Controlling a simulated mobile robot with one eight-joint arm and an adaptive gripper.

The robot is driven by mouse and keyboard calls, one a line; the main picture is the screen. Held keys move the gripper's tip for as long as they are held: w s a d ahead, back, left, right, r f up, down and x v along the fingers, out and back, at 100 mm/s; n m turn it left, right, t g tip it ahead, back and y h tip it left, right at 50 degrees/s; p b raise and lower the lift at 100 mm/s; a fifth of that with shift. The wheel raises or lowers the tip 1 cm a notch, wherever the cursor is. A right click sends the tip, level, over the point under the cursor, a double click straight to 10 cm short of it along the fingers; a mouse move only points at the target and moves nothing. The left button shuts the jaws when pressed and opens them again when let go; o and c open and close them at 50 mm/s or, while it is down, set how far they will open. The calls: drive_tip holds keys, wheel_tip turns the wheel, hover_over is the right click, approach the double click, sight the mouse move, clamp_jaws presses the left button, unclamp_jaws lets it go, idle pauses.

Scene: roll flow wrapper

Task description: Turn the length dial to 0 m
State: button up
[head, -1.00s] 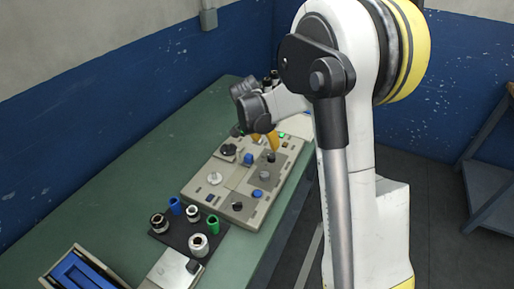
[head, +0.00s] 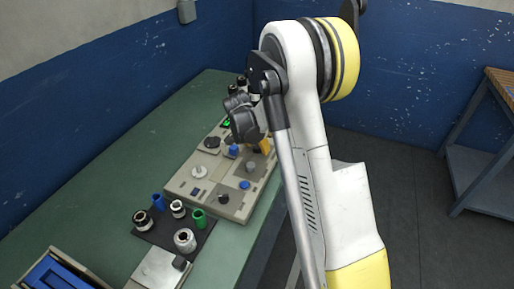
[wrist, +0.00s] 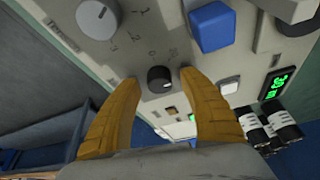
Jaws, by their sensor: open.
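The control panel (head: 207,183) is a beige box with several knobs on the green bench. My gripper (wrist: 158,75) is open, its two yellow fingers pointing at the panel. In the wrist view a small dark round knob (wrist: 160,79) with a pale top shows between the fingertips, with no visible contact. Small printed numerals (wrist: 152,52) lie near it; I cannot tell for sure that it is the length dial. A larger grey round knob (wrist: 98,18) sits at upper left and a blue square knob (wrist: 212,27) at upper right. In the head view the yellow fingers (head: 265,145) hide part of the panel's right side.
A lit green display (wrist: 278,84) and black-and-white cylinders (wrist: 270,132) show at right in the wrist view. A dark mat (head: 165,232) with several rings and sleeves stands in front of the panel. A blue-lined box (head: 58,275) is at lower left. The bench (head: 110,170) is clear on the left.

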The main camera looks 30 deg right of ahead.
drive_tip(key=shift+c, duration=0.2)
clamp_jaws()
drive_tip(key=shift+n, duration=0.3)
drive_tip(key=n+t+y, duration=0.1)
drive_tip(key=n, duration=0.2)
drive_tip(key=shift+n, duration=0.3)
drive_tip(key=n+t+y, duration=0.1)
drive_tip(key=n, duration=0.2)
drive_tip(key=shift+n, duration=0.4)
drive_tip(key=n+y, duration=0.1)
drive_tip(key=n, duration=0.2)
drive_tip(key=shift+t, duration=0.4)
drive_tip(key=n+y, duration=0.2)
drive_tip(key=n, duration=0.2)
drive_tip(key=shift+n, duration=0.4)
